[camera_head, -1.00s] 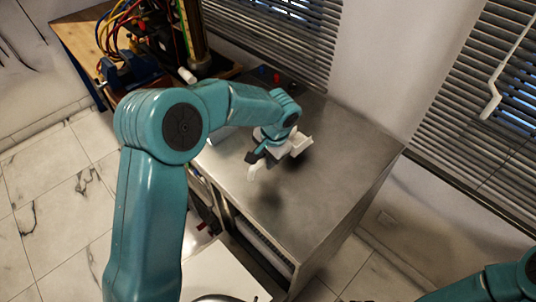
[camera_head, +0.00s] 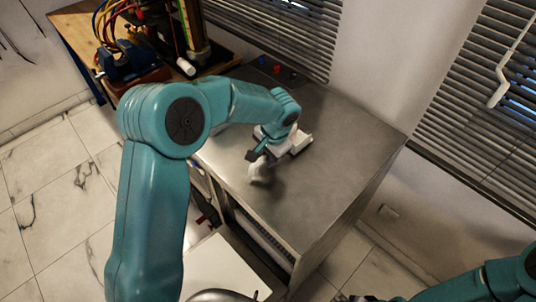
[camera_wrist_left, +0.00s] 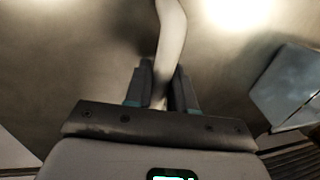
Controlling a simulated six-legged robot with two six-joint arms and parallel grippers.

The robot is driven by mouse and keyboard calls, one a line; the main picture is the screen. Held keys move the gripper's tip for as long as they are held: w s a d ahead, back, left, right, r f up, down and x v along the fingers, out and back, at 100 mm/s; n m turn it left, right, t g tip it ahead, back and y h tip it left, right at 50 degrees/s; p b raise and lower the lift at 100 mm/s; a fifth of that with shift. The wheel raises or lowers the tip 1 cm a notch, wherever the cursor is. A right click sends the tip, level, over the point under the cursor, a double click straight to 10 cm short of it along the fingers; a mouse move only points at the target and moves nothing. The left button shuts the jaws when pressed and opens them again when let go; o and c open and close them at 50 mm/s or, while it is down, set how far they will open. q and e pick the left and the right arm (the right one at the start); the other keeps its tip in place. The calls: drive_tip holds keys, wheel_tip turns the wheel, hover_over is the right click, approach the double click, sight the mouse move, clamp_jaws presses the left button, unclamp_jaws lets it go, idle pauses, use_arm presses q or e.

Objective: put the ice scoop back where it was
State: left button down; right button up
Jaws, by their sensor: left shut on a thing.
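The ice scoop (camera_head: 260,175) is a pale, whitish thing hanging below my left gripper (camera_head: 259,154), low over the steel counter top (camera_head: 320,130). In the left wrist view its long pale shaft (camera_wrist_left: 170,40) runs up from between the two dark fingers of my left gripper (camera_wrist_left: 160,92), which are shut on it. Its shadow lies close beside it. I cannot tell whether it touches the counter. The scoop's far end is outside the wrist view. My right arm shows at the lower right of the head view, with its fingers out of frame.
A bluish-grey box-like thing (camera_wrist_left: 288,85) stands at the right of the wrist view. Small red and blue knobs (camera_head: 277,69) sit at the counter's back edge. A wooden bench (camera_head: 75,35) with a blue vise (camera_head: 126,62) and cables is at the upper left. The counter's right side is clear.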

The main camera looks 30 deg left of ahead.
use_arm(q)
drive_tip(key=shift+f+b, duration=0.35)
drive_tip(key=shift+f, duration=0.15)
drive_tip(key=c, duration=0.9)
unclamp_jaws()
drive_tip(key=shift+o, duration=0.2)
drive_tip(key=shift+r, duration=0.1)
drive_tip(key=s+d+r, duration=0.1)
drive_tip(key=d+r, duration=0.2)
drive_tip(key=r, duration=1.3)
drive_tip(key=shift+s, duration=0.1)
